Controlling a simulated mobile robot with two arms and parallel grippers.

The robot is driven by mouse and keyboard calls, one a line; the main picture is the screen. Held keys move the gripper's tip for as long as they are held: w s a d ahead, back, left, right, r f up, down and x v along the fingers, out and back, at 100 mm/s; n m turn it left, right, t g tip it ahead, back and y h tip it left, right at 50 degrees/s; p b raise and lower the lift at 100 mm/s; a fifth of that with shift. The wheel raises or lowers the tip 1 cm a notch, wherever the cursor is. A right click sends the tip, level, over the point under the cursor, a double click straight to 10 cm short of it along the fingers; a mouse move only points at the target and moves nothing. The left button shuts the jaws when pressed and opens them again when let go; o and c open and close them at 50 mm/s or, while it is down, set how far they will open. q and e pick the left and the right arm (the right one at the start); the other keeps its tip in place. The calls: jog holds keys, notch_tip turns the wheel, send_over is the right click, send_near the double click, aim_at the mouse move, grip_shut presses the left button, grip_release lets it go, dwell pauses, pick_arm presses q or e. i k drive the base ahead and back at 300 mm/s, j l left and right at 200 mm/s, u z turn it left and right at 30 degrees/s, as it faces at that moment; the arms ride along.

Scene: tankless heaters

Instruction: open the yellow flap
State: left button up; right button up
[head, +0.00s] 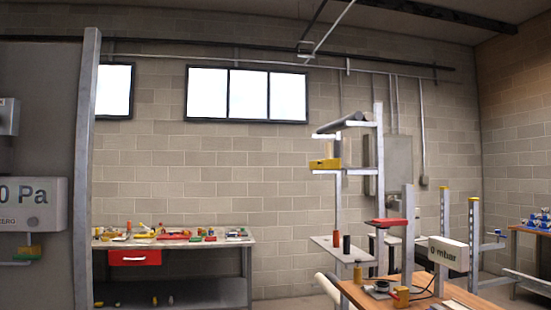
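I cannot tell for certain which yellow part is the flap. A yellow block-like part (325,164) sits on the upper right rack, at the end of a white horizontal bar. All are too small to show whether any is open or shut. Neither of my grippers is in view.
A workbench (240,240) with a red drawer (134,257) and many small tools stands along the back wall. A grey post (87,170) rises at the left. Floor shows between bench and table.

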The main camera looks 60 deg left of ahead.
aim_at(332, 164)
jog(key=u, duration=1.55)
